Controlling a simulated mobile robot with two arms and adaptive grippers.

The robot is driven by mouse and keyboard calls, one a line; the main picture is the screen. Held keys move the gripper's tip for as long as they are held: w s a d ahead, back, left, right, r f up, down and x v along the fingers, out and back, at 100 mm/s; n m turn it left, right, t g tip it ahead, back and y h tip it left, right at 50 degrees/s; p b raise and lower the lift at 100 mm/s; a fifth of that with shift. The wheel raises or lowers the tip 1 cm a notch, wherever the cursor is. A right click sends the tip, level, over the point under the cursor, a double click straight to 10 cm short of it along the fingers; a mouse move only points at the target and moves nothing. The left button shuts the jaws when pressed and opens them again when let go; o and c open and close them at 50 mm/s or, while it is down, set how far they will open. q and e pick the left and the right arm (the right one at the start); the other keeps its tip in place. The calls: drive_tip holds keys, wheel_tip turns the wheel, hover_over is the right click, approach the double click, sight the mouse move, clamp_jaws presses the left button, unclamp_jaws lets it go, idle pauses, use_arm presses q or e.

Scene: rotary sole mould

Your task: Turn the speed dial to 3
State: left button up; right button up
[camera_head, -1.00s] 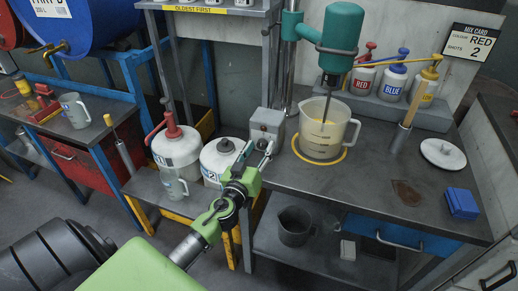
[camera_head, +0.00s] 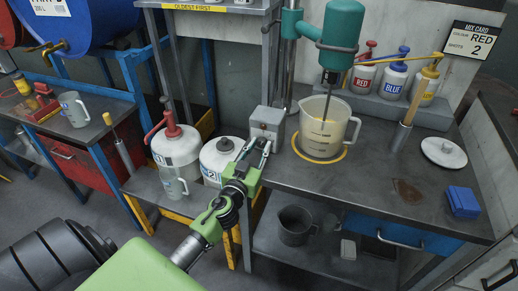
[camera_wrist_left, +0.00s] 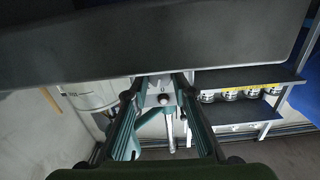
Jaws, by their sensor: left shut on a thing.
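The grey control box (camera_head: 266,125) stands at the left front corner of the mixing bench, beside the stand of the teal mixer. My left gripper (camera_head: 262,150) reaches up to the front of this box and is shut on the speed dial there. The fingers hide the dial in the head view, so its setting cannot be read. In the left wrist view my left gripper (camera_wrist_left: 160,82) has its two fingers converging at the small grey box face (camera_wrist_left: 163,84), with a small dark knob at its middle. My right gripper is not in view.
A clear jug (camera_head: 323,128) of pale liquid stands under the mixer (camera_head: 342,35), right of the box. Two white containers (camera_head: 176,148) (camera_head: 222,158) stand just left of my gripper. The bench top (camera_head: 340,185) in front of the jug is clear.

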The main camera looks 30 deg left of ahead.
use_arm(q)
drive_tip(key=m, duration=0.4)
drive_tip(key=shift+m, duration=0.3)
drive_tip(key=m, duration=0.5)
drive_tip(key=shift+d+f, duration=0.1)
drive_tip(key=m, duration=0.5)
drive_tip(key=shift+m, duration=0.4)
drive_tip(key=m, duration=0.4)
drive_tip(key=shift+f+m, duration=0.1)
drive_tip(key=shift+m, duration=0.3)
drive_tip(key=o, duration=1.1)
